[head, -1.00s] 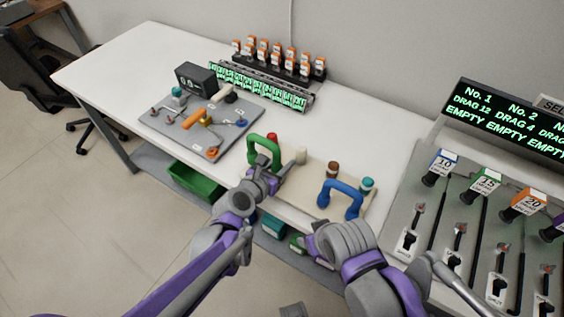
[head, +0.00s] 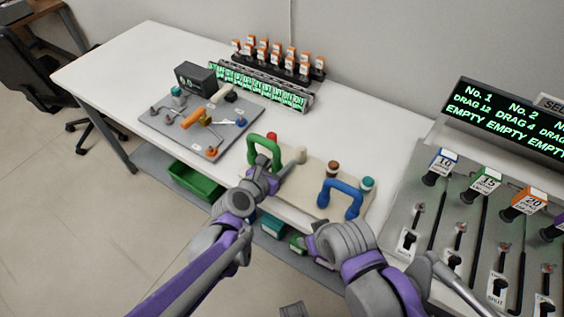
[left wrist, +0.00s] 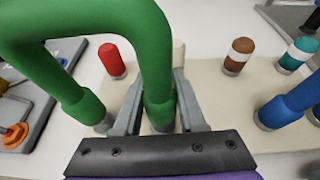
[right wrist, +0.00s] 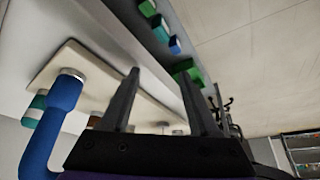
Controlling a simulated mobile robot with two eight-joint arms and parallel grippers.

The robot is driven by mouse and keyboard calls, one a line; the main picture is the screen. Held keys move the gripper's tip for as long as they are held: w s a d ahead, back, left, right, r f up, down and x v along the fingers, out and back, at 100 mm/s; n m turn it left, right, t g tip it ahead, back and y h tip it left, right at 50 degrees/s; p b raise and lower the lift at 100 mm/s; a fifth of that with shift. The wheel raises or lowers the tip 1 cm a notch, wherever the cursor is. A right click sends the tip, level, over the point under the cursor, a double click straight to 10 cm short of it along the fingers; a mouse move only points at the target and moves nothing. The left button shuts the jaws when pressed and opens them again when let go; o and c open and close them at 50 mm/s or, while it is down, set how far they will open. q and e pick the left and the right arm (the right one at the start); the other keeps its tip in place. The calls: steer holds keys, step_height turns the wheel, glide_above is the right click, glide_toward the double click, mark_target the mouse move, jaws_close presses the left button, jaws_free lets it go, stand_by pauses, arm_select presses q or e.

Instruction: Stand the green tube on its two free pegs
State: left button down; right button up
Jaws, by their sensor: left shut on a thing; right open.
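The green tube (head: 262,140) is a thick upside-down U near the left end of a cream board (head: 315,196). My left gripper (left wrist: 155,108) is shut on the tube's right leg, close to its grey lower end. The tube (left wrist: 150,60) is upright in the left wrist view, with its left leg end (left wrist: 90,110) free of the fingers. Its pegs are hidden by tube and fingers, so I cannot tell whether its ends touch them. My right gripper (right wrist: 165,85) is open and empty, near the board in the right wrist view.
The board also carries a red piece (head: 273,139), a cream piece (head: 300,154), a brown piece (head: 333,168), a teal-and-white piece (head: 367,184) and a blue tube (head: 341,187). A grey puzzle panel (head: 160,128) lies left; a lever console (head: 460,215) stands right.

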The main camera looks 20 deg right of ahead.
arm_select(q)
steer(key=shift+f+b, duration=0.35)
steer(key=shift+f, duration=0.1)
steer(key=shift+s+f, duration=0.15)
steer(key=shift+f, duration=0.1)
steer(key=shift+s+a+f+b, duration=0.15)
steer(key=shift+f+b, duration=0.15)
steer(key=shift+b, duration=0.25)
steer(key=shift+c, duration=2)
jaws_free()
steer(key=shift+a, duration=0.1)
